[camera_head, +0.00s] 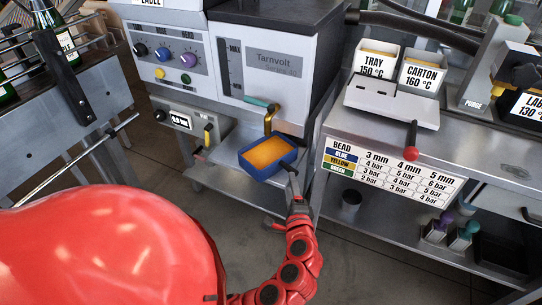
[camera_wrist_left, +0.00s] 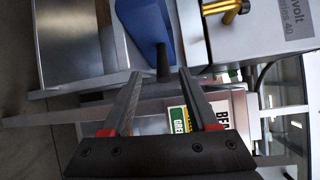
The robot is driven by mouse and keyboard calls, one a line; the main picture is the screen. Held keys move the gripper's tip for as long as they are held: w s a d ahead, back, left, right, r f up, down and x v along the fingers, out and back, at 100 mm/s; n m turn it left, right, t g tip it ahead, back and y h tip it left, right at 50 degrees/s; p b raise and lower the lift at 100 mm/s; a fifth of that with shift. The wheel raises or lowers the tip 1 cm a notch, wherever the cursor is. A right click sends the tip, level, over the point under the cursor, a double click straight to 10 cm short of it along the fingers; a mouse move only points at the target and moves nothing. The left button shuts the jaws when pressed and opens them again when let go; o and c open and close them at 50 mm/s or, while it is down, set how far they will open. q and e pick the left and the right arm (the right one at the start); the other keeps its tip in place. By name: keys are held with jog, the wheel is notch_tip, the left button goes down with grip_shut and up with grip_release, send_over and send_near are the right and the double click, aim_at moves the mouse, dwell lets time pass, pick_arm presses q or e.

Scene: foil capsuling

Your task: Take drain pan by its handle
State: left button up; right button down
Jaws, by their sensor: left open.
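The drain pan (camera_head: 268,157) is a blue rectangular tray with an orange-yellow inside, under the brass spout of the Tarnvolt machine. Its short dark handle (camera_head: 289,168) points toward my left gripper (camera_head: 294,186), which is just in front of it. In the left wrist view the blue pan (camera_wrist_left: 148,22) is at the top and its dark handle (camera_wrist_left: 163,66) points down between the fingertips. My left gripper (camera_wrist_left: 161,74) is open there, with a finger on each side of the handle's end. Whether they touch it I cannot tell. My right gripper is not in view.
The Tarnvolt machine (camera_head: 280,60) stands behind the pan, with a teal-handled spout (camera_head: 266,108) just above it. To the right is a metal bench with a white device bearing a red-knobbed lever (camera_head: 411,152) and a bead pressure chart (camera_head: 390,172). Bottles stand on a rack at left.

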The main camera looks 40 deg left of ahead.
aim_at(288, 171)
pick_arm(q)
jog(key=x, duration=0.8)
jog(key=shift+w+r, duration=0.15)
jog(key=shift+w, duration=0.1)
jog(key=shift+c, duration=0.2)
grip_shut()
dwell(0.9)
